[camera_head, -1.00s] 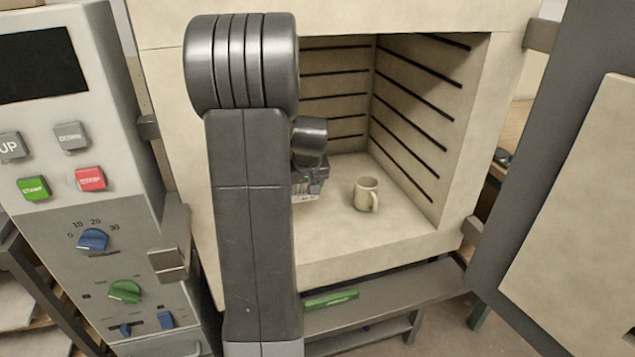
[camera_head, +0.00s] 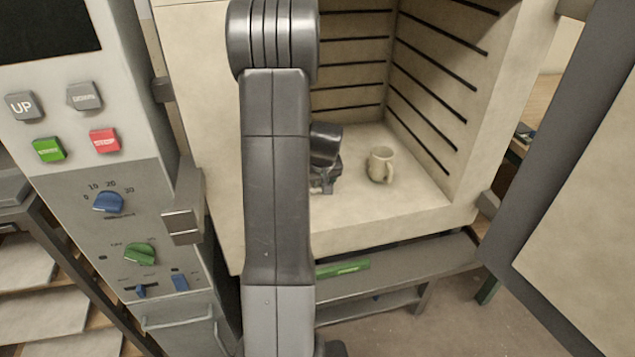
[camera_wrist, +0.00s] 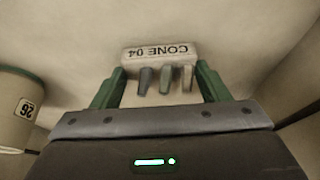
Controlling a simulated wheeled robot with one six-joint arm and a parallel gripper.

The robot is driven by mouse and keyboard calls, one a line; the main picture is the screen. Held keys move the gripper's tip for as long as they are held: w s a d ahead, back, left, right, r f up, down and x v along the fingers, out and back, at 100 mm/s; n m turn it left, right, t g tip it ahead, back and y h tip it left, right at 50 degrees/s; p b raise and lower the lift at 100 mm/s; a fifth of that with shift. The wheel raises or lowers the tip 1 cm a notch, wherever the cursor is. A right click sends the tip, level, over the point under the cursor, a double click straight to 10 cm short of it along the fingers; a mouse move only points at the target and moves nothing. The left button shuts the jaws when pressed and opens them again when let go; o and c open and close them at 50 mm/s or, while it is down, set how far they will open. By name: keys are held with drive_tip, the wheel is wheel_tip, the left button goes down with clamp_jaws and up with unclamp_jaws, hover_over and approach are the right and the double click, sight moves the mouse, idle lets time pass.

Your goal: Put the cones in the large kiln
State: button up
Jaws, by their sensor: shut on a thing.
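The large kiln (camera_head: 345,237) stands open, with its pale chamber in front of me and the door swung to the right. My gripper (camera_wrist: 160,85) is inside the chamber, low near the floor and left of the mug in the head view. Its green fingers are shut on a pale cone pack (camera_wrist: 178,53) lettered "CONE 04", which reads upside down in the wrist view. Several small grey, green and tan cones (camera_wrist: 165,80) show on it. In the head view my arm and wrist mostly hide the gripper and the pack. I cannot tell whether the pack touches the floor.
A beige mug (camera_head: 381,165) stands on the kiln floor to the right of my gripper; a cup labelled 26 (camera_wrist: 18,105) shows at the left of the wrist view. The kiln door (camera_head: 585,190) and control panel (camera_head: 110,170) flank the opening. Floor right of the mug is clear.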

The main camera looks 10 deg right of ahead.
drive_tip(key=shift+f, duration=0.2)
drive_tip(key=o, duration=1)
drive_tip(key=shift+r, duration=0.1)
drive_tip(key=shift+s+r, duration=0.1)
drive_tip(key=shift+r, duration=0.4)
drive_tip(key=v, duration=1.1)
drive_tip(key=shift+r+p, duration=0.15)
drive_tip(key=shift+p, duration=0.15)
